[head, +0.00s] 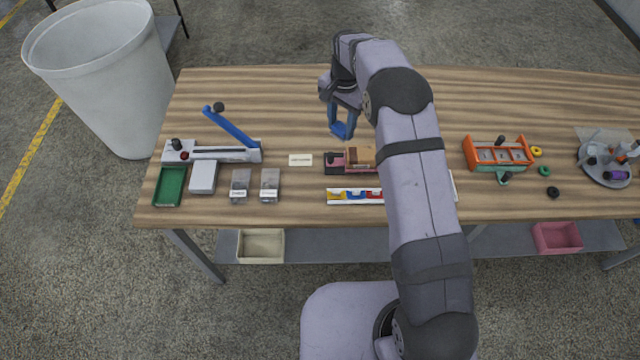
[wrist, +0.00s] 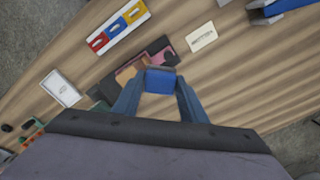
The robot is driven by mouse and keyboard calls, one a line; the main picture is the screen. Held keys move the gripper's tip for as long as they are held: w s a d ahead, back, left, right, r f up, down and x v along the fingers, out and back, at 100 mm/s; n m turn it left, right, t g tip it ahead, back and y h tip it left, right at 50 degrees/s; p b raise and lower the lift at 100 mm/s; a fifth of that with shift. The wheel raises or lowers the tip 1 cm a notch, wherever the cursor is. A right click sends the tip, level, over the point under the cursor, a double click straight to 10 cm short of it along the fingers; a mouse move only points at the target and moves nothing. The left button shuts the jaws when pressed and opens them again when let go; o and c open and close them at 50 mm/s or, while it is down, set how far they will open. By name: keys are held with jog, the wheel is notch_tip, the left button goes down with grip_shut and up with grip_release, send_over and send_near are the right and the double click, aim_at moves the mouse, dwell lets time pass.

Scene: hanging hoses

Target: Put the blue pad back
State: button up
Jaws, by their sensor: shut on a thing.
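My gripper (wrist: 161,84) is shut on the blue pad (wrist: 160,79), which shows between its two blue fingers in the wrist view. In the head view my gripper (head: 342,127) is above the back middle of the table, behind a maroon-and-brown block-like thing (head: 348,160). That thing also shows just beyond the pad in the wrist view (wrist: 131,69). A white holder (head: 354,196) with yellow, blue and red parts lies near the front edge; it also shows at the upper left of the wrist view (wrist: 117,33). My arm hides the table right of it.
A small label card (head: 300,160) lies left of the maroon thing. Further left are a blue-levered device (head: 212,153), a green tray (head: 169,187) and small boxes. An orange rack (head: 498,153) and a round grey tray (head: 606,172) stand right. The back of the table is clear.

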jog(key=s+a+r+n+b, duration=0.15)
jog(key=s+a+b, duration=0.25)
jog(key=a, duration=0.5)
jog(key=s+f+n, duration=0.5)
jog(key=s+n, duration=0.1)
jog(key=n, duration=0.1)
jog(key=shift+s+d+b, duration=0.3)
jog(key=shift+s, duration=0.05)
jog(key=shift+f, duration=0.1)
jog(key=shift+f+p, duration=1.65)
jog(key=shift+f, duration=3.3)
jog(key=shift+f, duration=0.1)
